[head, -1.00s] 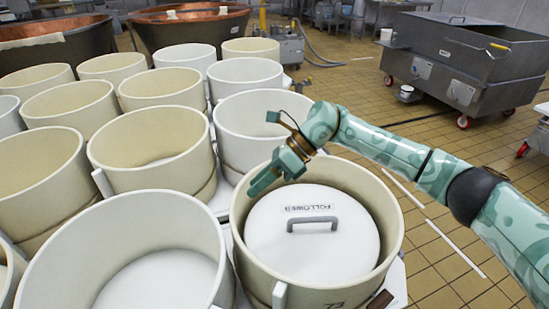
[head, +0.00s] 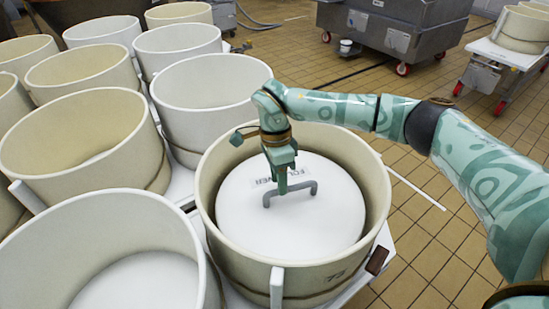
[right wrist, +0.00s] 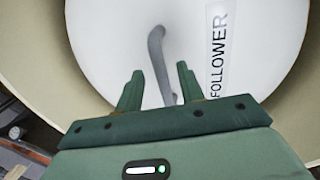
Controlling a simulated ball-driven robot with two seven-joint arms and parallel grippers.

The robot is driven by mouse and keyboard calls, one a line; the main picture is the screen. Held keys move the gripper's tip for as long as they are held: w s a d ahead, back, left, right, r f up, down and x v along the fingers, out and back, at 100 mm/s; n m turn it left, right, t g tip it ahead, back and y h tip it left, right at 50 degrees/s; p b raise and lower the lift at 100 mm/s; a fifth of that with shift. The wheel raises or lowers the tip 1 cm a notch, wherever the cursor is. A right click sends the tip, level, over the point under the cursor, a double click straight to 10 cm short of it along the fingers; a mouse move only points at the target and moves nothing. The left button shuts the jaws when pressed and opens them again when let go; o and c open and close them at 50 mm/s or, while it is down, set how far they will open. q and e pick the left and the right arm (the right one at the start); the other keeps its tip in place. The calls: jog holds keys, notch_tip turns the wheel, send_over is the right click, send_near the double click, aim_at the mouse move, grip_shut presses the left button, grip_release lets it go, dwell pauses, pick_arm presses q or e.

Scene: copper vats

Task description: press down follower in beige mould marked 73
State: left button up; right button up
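The beige mould marked 73 (head: 330,275) stands at the front centre of the head view, its number low on the front wall. Inside it lies the white follower (head: 300,226), a round disc with a grey handle (head: 306,187) and a FOLLOWER label. The follower (right wrist: 105,40) lies below the mould's rim. My right gripper (head: 282,188) points down into the mould at the handle. In the right wrist view its two fingers (right wrist: 159,75) are apart, with the handle (right wrist: 155,50) running between them. I cannot tell whether they touch it. My left gripper is not in view.
Several other beige and white moulds (head: 85,140) crowd the left and back, close to this one. A grey wheeled tank (head: 390,30) stands behind on the tiled floor. A trolley with moulds (head: 500,55) is at the back right. The floor on the right is mostly clear.

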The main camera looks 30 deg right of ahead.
aim_at(291, 195)
jog(key=f, duration=0.2)
jog(key=s+f+b, duration=0.1)
jog(key=f, duration=0.1)
jog(key=shift+a+f, duration=0.1)
grip_shut()
jog(key=shift+s+f, duration=0.15)
jog(key=shift+f, duration=0.2)
dwell(2.7)
jog(key=shift+r, duration=0.2)
dwell(0.3)
